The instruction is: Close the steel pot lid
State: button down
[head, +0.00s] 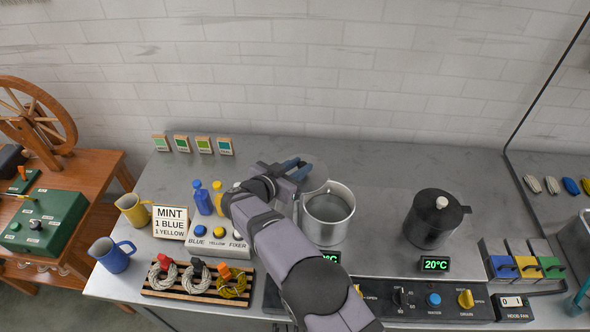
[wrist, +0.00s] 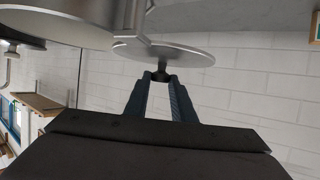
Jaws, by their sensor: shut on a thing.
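The steel pot (head: 328,228) stands on the counter in the middle of the head view, and its top is open. The wrist view shows its steel side (wrist: 65,22) at the upper left. The steel lid (wrist: 185,55) is raised beside the pot's rim, seen nearly edge-on in the wrist view. In the head view only a thin part of the lid (head: 312,189) shows at the pot's back left. My gripper (head: 299,169) is shut on the lid's dark knob (wrist: 160,76), and its blue fingers (wrist: 161,98) point at the lid's outer face.
A black pot (head: 431,222) with its lid on stands to the right. A button box (head: 222,240), a blue bottle (head: 202,198) and a MINT sign (head: 170,222) are to the left. A rack of skeins (head: 197,285) lies in front. The counter behind is mostly clear.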

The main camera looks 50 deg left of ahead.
jog(key=shift+w+d+m+h+b, duration=0.15)
jog(key=shift+w+m+h+b, duration=0.05)
jog(key=shift+m+h+b, duration=0.2)
jog(key=c, duration=1.5)
grip_release()
jog(key=shift+d, duration=0.1)
jog(key=shift+s, duration=0.1)
jog(key=shift+s+r+b, duration=0.25)
jog(key=shift+s+b, duration=0.1)
jog(key=shift+s, duration=0.15)
jog(key=b+v, duration=0.2)
jog(key=v, duration=0.4)
jog(key=shift+d, duration=0.1)
